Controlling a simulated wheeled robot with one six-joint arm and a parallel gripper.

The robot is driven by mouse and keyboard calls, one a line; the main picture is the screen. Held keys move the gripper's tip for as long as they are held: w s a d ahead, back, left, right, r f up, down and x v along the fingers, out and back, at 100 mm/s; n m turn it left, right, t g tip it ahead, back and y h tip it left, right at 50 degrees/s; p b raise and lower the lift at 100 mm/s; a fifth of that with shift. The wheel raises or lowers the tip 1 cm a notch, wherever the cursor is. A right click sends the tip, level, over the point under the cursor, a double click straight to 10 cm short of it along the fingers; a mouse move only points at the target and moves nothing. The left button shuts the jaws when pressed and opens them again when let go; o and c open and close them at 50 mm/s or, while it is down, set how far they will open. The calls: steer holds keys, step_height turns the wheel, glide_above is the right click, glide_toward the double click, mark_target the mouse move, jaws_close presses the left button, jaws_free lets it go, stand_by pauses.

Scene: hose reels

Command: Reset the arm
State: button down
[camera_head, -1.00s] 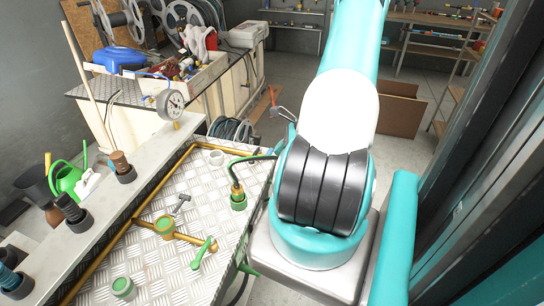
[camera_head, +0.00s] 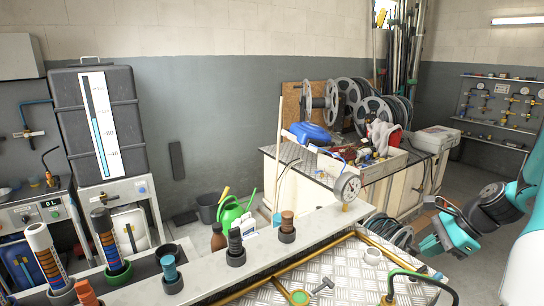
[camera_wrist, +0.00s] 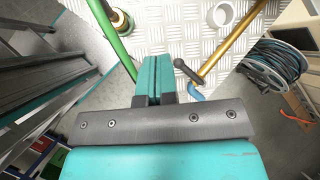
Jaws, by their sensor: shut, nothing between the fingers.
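My gripper (camera_head: 430,245) is at the right in the head view, on my teal and black arm, above the floor beside the metal-plate bench (camera_head: 340,280). In the wrist view its two teal fingers (camera_wrist: 152,75) are pressed together with nothing between them. Below the fingers lie the chequered plate, a brass pipe (camera_wrist: 228,45) and a dark-handled valve (camera_wrist: 188,75). A green hose (camera_wrist: 112,38) with a brass fitting (camera_wrist: 121,20) runs beside the fingers at the left. I cannot tell its distance from them.
Hose reels (camera_head: 372,112) stand on the back workbench (camera_head: 405,185). A coiled hose reel (camera_wrist: 275,65) lies low beside the bench. A pressure gauge (camera_head: 347,187) and several upright fittings line the front ledge (camera_head: 215,272). A black tank (camera_head: 98,120) stands at left. Wall shelves (camera_head: 500,125) are at back right.

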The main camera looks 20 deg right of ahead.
steer(key=w+a+r+n+g+b, duration=0.1)
steer(key=w+a+r+n+g, duration=0.2)
steer(key=a+n, duration=0.6)
steer(key=w+a+r+n+b, duration=0.15)
steer(key=a+r+n, duration=0.35)
steer(key=a, duration=0.8)
steer(key=s+a+r+n+g, duration=0.1)
steer(key=s+a+n, duration=0.5)
steer(key=a+n, duration=0.2)
steer(key=s+a+r+n+g+b, duration=0.1)
steer(key=s+a+r+n, duration=0.1)
steer(key=s+a+n, duration=0.5)
steer(key=a+n, duration=0.2)
steer(key=a, duration=0.1)
steer(key=shift+s+r, duration=0.15)
steer(key=shift+a, duration=0.2)
